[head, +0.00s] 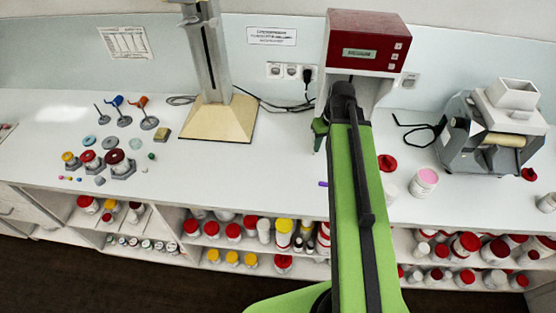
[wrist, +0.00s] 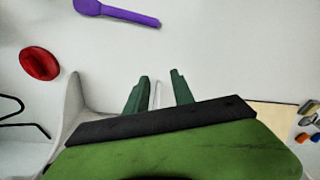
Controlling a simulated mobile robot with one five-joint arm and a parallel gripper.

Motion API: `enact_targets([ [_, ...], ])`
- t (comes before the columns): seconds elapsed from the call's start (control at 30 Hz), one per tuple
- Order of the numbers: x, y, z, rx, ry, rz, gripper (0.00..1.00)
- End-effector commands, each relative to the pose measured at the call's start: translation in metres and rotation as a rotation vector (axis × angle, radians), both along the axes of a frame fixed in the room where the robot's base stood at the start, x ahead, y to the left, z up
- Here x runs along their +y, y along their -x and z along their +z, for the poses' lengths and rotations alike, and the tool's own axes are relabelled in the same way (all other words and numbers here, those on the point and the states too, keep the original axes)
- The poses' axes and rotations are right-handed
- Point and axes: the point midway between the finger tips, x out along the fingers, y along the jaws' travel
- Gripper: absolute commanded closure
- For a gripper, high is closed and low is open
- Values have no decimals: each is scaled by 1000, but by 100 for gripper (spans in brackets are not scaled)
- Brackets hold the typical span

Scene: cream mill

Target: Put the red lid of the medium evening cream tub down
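A red lid (head: 387,163) lies on the white counter right of my arm. It also shows at the left of the wrist view (wrist: 39,64), apart from my fingers. An open white tub with pink content (head: 424,182) stands to the right of that lid; its label is too small to read. My gripper (wrist: 158,88) has its two green fingers apart, with only pale surface between them. In the head view my gripper (head: 320,130) is partly hidden by my arm, near the red-topped vacuum machine.
A purple spatula (wrist: 115,13) lies on the counter ahead of my fingers. The vacuum machine (head: 366,42) stands behind my arm, a grey mill (head: 495,125) at right, a beige-based stand (head: 217,120) at left. The counter between stand and arm is mostly clear.

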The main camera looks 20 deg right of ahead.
Motion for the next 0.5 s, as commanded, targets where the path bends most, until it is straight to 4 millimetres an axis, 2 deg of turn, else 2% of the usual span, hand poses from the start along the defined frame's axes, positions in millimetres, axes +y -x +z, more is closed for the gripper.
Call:
enact_targets([
  [0.03,50,2,-1,26,6,18,70],
  [0.1,101,7,-1,59,22,13,70],
  [0.2,153,16,-2,90,44,6,70],
  [0.27,172,21,-2,100,53,1,70],
  [0.5,181,25,-2,111,63,-11,70],
])
